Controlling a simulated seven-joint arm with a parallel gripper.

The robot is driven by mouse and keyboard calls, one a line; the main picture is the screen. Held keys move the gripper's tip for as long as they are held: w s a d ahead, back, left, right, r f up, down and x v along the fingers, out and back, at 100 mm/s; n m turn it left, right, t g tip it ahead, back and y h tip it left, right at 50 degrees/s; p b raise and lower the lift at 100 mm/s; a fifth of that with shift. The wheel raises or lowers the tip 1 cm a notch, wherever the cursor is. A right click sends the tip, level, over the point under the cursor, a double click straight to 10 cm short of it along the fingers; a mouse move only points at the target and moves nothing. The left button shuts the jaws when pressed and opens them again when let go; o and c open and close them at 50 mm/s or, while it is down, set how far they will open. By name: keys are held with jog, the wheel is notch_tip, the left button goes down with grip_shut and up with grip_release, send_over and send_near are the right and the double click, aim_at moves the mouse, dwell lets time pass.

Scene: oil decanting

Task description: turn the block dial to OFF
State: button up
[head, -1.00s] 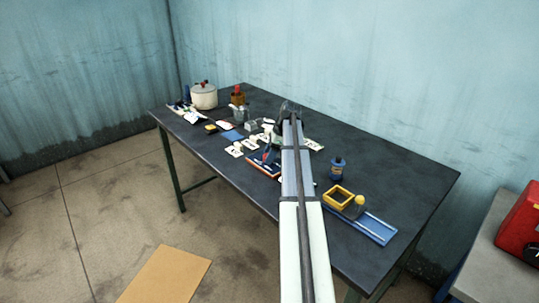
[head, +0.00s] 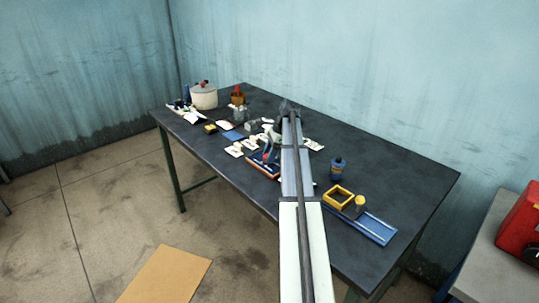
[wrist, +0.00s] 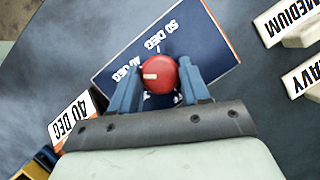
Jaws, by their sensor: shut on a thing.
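The block (wrist: 205,40) has a dark blue top with white markings, "50 DEG" and "40 DEG" readable upside down, and an orange edge; other marks are partly hidden by my gripper. It also shows in the head view (head: 262,171), on the dark table. The round red dial (wrist: 163,70) sits on the block, with a cream pointer mark toward picture left in the wrist view. My gripper (wrist: 160,80) is shut on the dial, one blue finger on each side. In the head view my arm partly hides the block.
White label cards lie around the block, including a "40 DEG" card (wrist: 75,115), a "MEDIUM" card (wrist: 290,20) and one ending in "AVY" (wrist: 305,78). The table's right rear is clear.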

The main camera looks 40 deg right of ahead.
jog(key=n, duration=0.2)
jog(key=n+g, duration=0.2)
jog(key=n, duration=0.1)
jog(key=shift+w+d+n, duration=0.1)
jog(key=shift+w+n, duration=0.15)
jog(key=shift+n, duration=0.05)
jog(key=shift+n+g, duration=0.9)
jog(key=shift+n, duration=1.3)
jog(key=shift+f, duration=0.1)
jog(key=o, duration=1.1)
jog(key=shift+c, duration=0.2)
